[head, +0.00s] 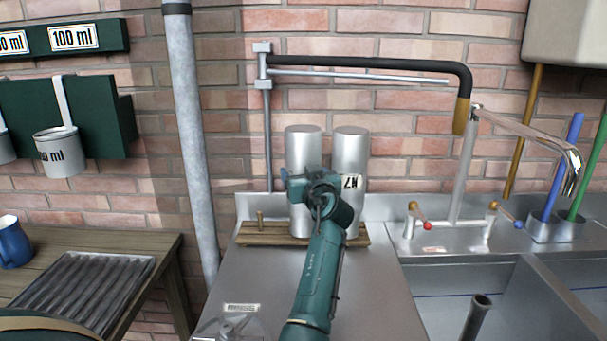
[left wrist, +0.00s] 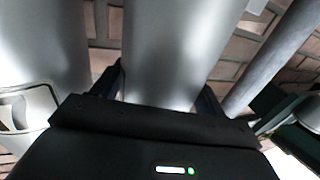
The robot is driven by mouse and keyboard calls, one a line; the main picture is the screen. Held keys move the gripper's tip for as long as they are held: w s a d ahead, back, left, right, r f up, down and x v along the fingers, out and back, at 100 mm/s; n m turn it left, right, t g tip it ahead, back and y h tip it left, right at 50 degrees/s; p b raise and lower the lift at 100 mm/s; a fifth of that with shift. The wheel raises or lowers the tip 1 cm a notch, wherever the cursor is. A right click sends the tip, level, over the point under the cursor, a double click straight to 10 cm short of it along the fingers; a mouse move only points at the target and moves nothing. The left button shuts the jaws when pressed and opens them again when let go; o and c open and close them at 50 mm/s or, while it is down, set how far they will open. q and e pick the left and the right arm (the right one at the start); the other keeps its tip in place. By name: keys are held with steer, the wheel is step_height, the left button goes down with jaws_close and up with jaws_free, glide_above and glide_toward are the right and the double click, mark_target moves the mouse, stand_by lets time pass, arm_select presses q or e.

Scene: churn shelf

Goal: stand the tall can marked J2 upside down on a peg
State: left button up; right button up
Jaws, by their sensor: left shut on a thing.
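No marking shows on the held can. Its foot is partly behind my arm, so I cannot tell if it rests on a peg. The second can has an upside-down label (head: 350,183), seemingly N7; it also shows in the left wrist view (left wrist: 45,50). A bare peg (head: 260,220) is at the rack's left end. My right gripper is out of view.
A grey pipe (head: 191,130) rises left of the counter (head: 262,270). A black-armed swing pipe (head: 370,64) runs above the cans. A sink with faucet (head: 455,180) lies right. A metal stand (head: 230,327) is at the counter's front left.

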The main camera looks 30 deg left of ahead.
arm_select(q)
steer(key=shift+f, duration=0.1)
steer(key=o, duration=1.2)
steer(key=shift+o, duration=0.3)
steer(key=shift+f, duration=0.15)
